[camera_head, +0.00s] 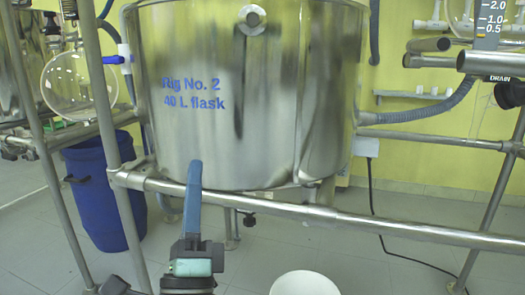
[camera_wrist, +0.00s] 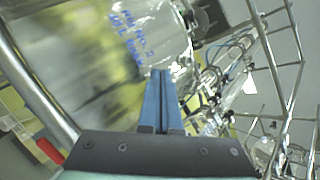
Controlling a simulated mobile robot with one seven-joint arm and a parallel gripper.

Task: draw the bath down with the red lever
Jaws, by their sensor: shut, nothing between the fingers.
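The bath (camera_head: 300,110) is a large polished steel vessel marked "Rig No. 2 40 L flask". It fills the upper middle of the head view and the upper left of the wrist view (camera_wrist: 90,60). My gripper (camera_head: 195,163) has long blue fingers, shut together and empty. In the head view they point up in front of the bath's lower wall and the horizontal rail. In the wrist view the closed fingertips (camera_wrist: 161,73) overlap the bath's lettered side. I cannot make out a red lever in the head view. A small red patch (camera_wrist: 31,137) shows at the wrist view's left edge, too blurred to identify.
A steel rail (camera_head: 330,216) crosses in front of the bath's base. A blue-handled valve (camera_head: 113,60) is at its left. A blue barrel (camera_head: 105,195) stands on the floor behind the frame. A white bucket (camera_head: 304,284) is at the bottom middle. A grey hose (camera_head: 420,114) runs right.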

